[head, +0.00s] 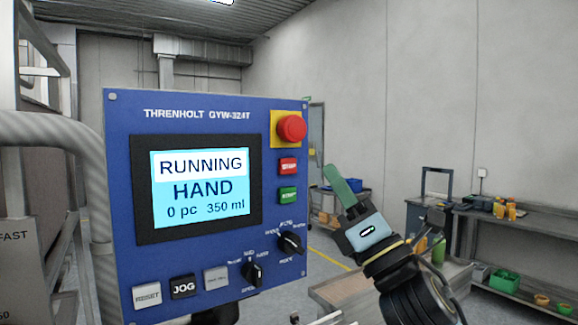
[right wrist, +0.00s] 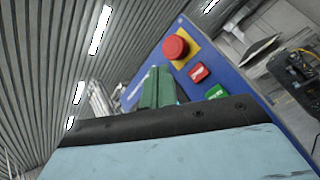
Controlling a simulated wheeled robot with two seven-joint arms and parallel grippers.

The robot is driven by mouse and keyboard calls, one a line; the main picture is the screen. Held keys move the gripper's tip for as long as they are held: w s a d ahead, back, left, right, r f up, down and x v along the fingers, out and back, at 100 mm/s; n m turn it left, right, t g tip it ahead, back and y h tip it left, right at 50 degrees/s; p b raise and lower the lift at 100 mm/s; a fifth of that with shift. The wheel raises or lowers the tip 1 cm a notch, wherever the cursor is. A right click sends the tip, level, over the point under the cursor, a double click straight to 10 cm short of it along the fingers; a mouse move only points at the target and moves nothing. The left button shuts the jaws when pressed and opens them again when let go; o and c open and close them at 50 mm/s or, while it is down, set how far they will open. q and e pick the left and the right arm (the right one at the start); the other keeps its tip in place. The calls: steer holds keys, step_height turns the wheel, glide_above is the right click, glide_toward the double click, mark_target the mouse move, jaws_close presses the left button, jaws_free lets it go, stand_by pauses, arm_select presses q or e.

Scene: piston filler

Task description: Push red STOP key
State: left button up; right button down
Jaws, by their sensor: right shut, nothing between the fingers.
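The red STOP key (head: 288,167) is a small rectangular button on the blue control panel (head: 120,200), below the round red emergency button (head: 291,128) and above the green START key (head: 288,195). The screen (head: 200,188) reads RUNNING, HAND, 0 pc, 350 ml. My right gripper (head: 335,180) is shut and empty, with green fingers, right of the panel and apart from the keys in the head view. In the right wrist view the red STOP key (right wrist: 199,73) shows right of the green fingertips (right wrist: 160,88). My left gripper is not in view.
Along the panel's bottom are RESET (head: 147,296) and JOG (head: 184,287) keys, a grey key and two black selector knobs (head: 291,242). A grey pipe (head: 60,130) runs at left. A workbench (head: 520,225) with orange and green items stands at the far right.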

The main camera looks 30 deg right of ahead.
steer(key=shift+w, duration=0.1)
glide_toward(288, 159)
steer(key=shift+s+r+x, duration=0.15)
steer(key=shift+x, duration=0.7)
steer(key=shift+s+r+x, duration=0.15)
steer(key=shift+x, duration=0.75)
steer(key=shift+s+r+x, duration=0.15)
steer(key=shift+x, duration=0.7)
steer(key=shift+w, duration=0.45)
steer(key=shift+w, duration=0.4)
stand_by(0.8)
steer(key=shift+s, duration=0.85)
steer(key=shift+s+d, duration=0.2)
steer(key=shift+s, duration=2.3)
